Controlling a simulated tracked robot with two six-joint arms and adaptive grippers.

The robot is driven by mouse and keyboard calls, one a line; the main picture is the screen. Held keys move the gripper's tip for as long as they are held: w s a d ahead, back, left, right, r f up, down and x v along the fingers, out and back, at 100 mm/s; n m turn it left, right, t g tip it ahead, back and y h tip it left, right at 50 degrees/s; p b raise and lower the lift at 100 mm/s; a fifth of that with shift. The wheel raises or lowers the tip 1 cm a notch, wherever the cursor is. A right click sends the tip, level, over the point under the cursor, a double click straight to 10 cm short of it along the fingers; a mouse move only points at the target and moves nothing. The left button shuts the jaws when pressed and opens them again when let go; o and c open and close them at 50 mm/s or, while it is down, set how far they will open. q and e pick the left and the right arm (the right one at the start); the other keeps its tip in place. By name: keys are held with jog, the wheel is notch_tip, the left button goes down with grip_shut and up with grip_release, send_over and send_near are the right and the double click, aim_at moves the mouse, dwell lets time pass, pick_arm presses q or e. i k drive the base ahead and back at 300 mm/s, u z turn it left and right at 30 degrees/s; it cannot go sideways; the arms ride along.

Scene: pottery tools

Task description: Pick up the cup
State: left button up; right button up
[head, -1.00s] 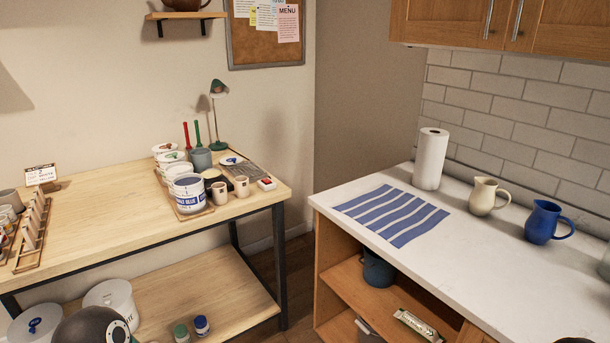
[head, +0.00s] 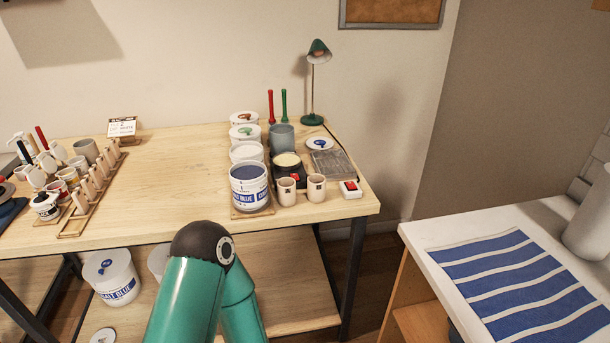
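Two small pale pinkish cups, a left one (head: 287,191) and a right one (head: 316,188), stand side by side near the front right of the wooden table (head: 180,170). Each has a dark mark on its side. More cups, among them a grey one (head: 87,151), stand in the cluster at the table's left. I cannot tell which cup the task means. A teal arm link of mine with a dark joint rises at the bottom, in front of the table's edge. Neither gripper is in view.
A blue-labelled tub (head: 249,190) stands left of the small cups, and a switch box (head: 350,189) stands right. A green lamp (head: 316,85) is behind. A peg rack (head: 92,190) is at left. The table's middle is clear. A white counter (head: 420,240) is at right.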

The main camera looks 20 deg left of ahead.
aim_at(317, 189)
jog(key=u, duration=0.4)
jog(key=i, duration=0.9)
jog(key=u, duration=0.6)
jog(key=k, duration=0.75)
jog(key=u, duration=0.2)
jog(key=i, duration=0.75)
jog(key=z, duration=0.05)
